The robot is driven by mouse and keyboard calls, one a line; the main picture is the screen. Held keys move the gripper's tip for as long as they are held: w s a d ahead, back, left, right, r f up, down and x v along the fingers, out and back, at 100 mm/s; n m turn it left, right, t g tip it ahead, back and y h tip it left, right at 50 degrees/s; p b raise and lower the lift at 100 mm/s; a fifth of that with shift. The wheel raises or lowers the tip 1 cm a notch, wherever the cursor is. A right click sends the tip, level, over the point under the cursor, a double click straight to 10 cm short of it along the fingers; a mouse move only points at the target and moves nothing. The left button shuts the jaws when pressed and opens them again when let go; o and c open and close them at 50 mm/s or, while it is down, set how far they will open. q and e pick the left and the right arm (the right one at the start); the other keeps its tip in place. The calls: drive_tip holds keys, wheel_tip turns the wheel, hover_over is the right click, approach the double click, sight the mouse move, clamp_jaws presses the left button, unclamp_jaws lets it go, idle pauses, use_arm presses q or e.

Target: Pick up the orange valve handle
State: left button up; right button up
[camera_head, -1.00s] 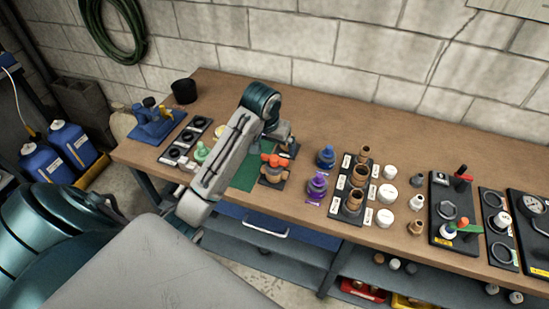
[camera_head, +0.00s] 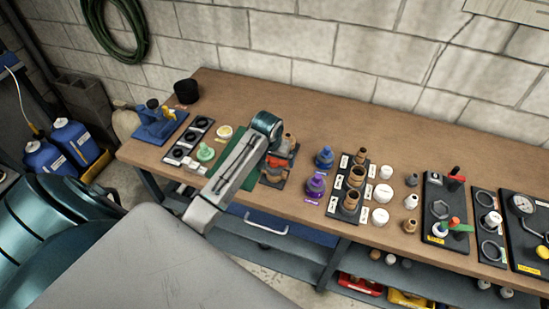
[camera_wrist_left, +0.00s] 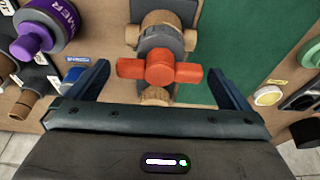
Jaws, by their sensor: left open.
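The orange valve handle (camera_wrist_left: 160,69) is a two-winged knob on a grey and brown valve body (camera_wrist_left: 160,38) mounted on a dark plate. In the head view only part of the handle (camera_head: 276,161) shows, beside my left forearm. My left gripper (camera_wrist_left: 158,72) is open and empty. In the wrist view its two dark fingers stand on either side of the handle, with a gap on each side. Whether the fingertips are level with the handle in depth is hard to tell. In the head view my arm hides most of that gripper. My right gripper is not in view.
The valve stands on a wooden bench (camera_head: 330,110). A purple bottle-like part (camera_wrist_left: 32,38) and brown fittings lie left of it in the wrist view. A green mat (camera_wrist_left: 242,50) lies right of it. Fixtures with rings and a gauge (camera_head: 522,205) line the bench's right part.

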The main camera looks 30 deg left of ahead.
use_arm(q)
drive_tip(key=c, duration=0.9)
drive_tip(key=shift+o, duration=0.2)
drive_tip(key=shift+r, duration=0.1)
